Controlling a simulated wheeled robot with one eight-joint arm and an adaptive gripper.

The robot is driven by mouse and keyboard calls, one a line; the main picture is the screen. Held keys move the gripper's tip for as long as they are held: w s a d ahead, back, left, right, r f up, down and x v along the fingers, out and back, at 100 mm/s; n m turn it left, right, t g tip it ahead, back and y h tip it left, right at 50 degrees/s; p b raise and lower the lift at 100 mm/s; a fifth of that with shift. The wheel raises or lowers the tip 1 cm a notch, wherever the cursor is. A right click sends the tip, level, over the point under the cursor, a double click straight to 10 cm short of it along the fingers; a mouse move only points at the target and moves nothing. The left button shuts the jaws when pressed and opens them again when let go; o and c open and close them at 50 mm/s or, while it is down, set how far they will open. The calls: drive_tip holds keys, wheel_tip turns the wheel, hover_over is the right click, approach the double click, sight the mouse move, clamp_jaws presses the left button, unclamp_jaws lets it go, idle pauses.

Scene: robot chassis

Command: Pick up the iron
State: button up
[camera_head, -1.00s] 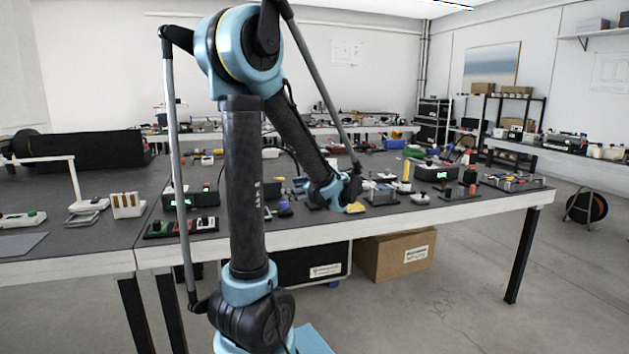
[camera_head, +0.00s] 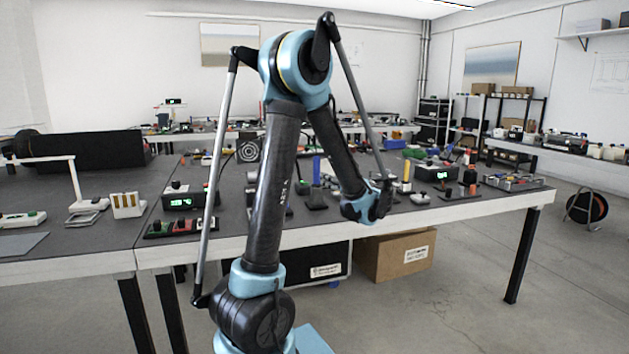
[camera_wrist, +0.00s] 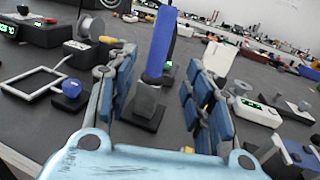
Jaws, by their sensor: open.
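The iron appears to be the upright blue handle (camera_wrist: 161,42) standing in a dark grey holder (camera_wrist: 147,103) on the bench. In the head view the blue handle (camera_head: 316,169) and its holder (camera_head: 316,199) stand left of my wrist. My gripper (camera_wrist: 160,68) is open, with one blue-padded finger on each side of the handle and holder in the wrist picture. It holds nothing, and a gap shows on both sides. How far the holder lies beyond the fingertips is hard to tell. In the head view the fingers are hidden or too small to make out.
A blue ball-topped part (camera_wrist: 71,88), a white square frame (camera_wrist: 34,82) and a spool stand (camera_wrist: 89,28) are left of the holder. A white box with a green display (camera_wrist: 257,112) is at right. The dark bench (camera_head: 290,223) is crowded; its front edge is near my wrist.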

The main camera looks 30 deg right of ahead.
sight(318, 173)
drive_tip(key=w, duration=1.1)
drive_tip(key=shift+w+a+f, duration=0.1)
drive_tip(key=shift+w+a, duration=0.15)
drive_tip(key=shift+w, duration=0.1)
drive_tip(key=shift+c, duration=0.6)
drive_tip(key=c, duration=1)
